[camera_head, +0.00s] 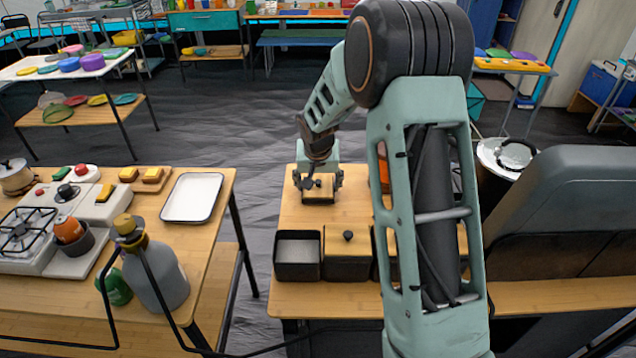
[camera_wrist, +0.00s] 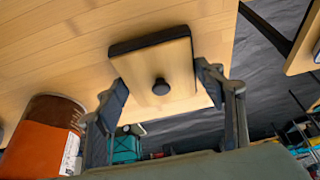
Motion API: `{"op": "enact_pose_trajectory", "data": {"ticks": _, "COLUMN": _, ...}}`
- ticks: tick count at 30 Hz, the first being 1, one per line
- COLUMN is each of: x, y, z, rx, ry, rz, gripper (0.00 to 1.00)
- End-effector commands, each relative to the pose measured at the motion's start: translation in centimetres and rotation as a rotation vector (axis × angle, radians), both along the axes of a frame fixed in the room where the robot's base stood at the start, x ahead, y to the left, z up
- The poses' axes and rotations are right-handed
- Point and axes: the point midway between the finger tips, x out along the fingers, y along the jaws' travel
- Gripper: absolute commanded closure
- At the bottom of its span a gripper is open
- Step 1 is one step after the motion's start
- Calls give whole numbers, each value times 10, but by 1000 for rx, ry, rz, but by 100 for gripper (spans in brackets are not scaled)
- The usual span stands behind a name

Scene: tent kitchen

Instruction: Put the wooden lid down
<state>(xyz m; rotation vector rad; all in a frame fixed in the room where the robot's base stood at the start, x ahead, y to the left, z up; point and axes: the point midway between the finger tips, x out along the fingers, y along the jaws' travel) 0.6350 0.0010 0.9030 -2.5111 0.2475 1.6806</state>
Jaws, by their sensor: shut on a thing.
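The wooden lid (camera_wrist: 172,65) is a light rectangular board with a round black knob and a dark edge. In the wrist view it sits between the two fingers of my gripper (camera_wrist: 162,82), which is shut on it by its sides. In the head view the lid (camera_head: 318,195) is under my gripper (camera_head: 318,182), over the far left part of the wooden table (camera_head: 296,211). I cannot tell whether it touches the table top. An open, lidless black box (camera_head: 298,257) stands in front of it, nearer the table's front edge.
A box with a wooden lid (camera_head: 347,243) stands right of the open box, partly behind my arm. An orange jar (camera_wrist: 45,130) is beside my left finger in the wrist view. A side table at left holds a white tray (camera_head: 192,198), a stove (camera_head: 25,235) and a grey jug (camera_head: 158,275).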

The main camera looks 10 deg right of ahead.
Motion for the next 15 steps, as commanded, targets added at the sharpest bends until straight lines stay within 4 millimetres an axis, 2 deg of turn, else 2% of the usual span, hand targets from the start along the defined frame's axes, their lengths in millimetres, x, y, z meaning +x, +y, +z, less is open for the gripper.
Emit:
{"op": "enact_pose_trajectory", "data": {"ticks": 10, "x": 0, "y": 0, "z": -4, "rx": -1, "ry": -2, "rz": 1, "gripper": 61}}
{"op": "enact_pose_trajectory", "data": {"ticks": 11, "x": 0, "y": 0, "z": -3, "rx": -1, "ry": -1, "rz": 1, "gripper": 35}}
{"op": "enact_pose_trajectory", "data": {"ticks": 15, "x": 0, "y": 0, "z": -2, "rx": -1, "ry": -1, "rz": 1, "gripper": 19}}
